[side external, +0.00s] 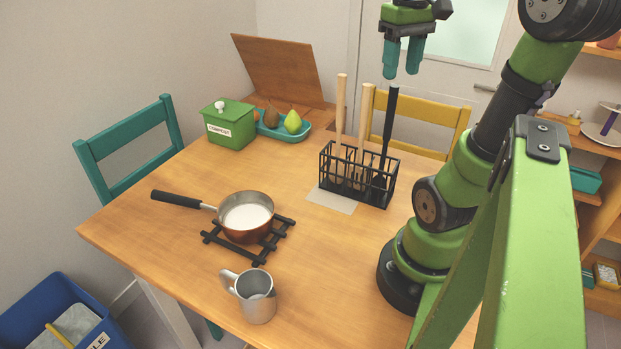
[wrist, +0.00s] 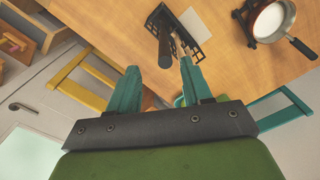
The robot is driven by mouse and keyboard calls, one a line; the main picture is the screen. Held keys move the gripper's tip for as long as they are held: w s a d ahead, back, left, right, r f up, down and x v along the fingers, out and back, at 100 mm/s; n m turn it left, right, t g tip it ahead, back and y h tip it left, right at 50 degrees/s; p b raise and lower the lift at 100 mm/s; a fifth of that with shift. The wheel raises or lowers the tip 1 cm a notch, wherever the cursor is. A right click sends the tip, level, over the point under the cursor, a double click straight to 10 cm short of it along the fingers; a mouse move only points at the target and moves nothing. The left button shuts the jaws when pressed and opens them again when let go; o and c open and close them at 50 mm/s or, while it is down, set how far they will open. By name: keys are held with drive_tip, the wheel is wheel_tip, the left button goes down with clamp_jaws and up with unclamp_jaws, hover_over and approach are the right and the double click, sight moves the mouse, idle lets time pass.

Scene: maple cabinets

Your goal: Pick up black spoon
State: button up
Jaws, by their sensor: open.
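The black spoon (side external: 389,132) stands upright in the right end of a black wire rack (side external: 358,190) on the wooden table, its handle rising high and its lower end inside the rack. In the wrist view the spoon (wrist: 164,50) shows as a dark shaft beyond my fingertips. My gripper (side external: 402,75) has teal fingers, is open and empty, and hangs above the spoon's top in the side view. In the wrist view my gripper (wrist: 159,68) has its fingers spread apart. I cannot tell whether the handle top is exactly between the fingers.
Two pale wooden-handled utensils (side external: 341,115) stand in the same rack, left of the spoon. A copper pan (side external: 246,232) rests on a black trivet, with a metal jug (side external: 257,308) in front. A green compost box (side external: 230,135) and a teal pear tray (side external: 270,134) sit at the back left.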

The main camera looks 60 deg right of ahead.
wheel_tip(320, 180, down, 4)
drive_tip(key=shift+r, duration=0.1)
hover_over(387, 135)
drive_tip(key=shift+d+f, duration=0.25)
drive_tip(key=shift+f, duration=1.15)
drive_tip(key=shift+d+f, duration=0.2)
drive_tip(key=shift+f, duration=1.15)
clamp_jaws()
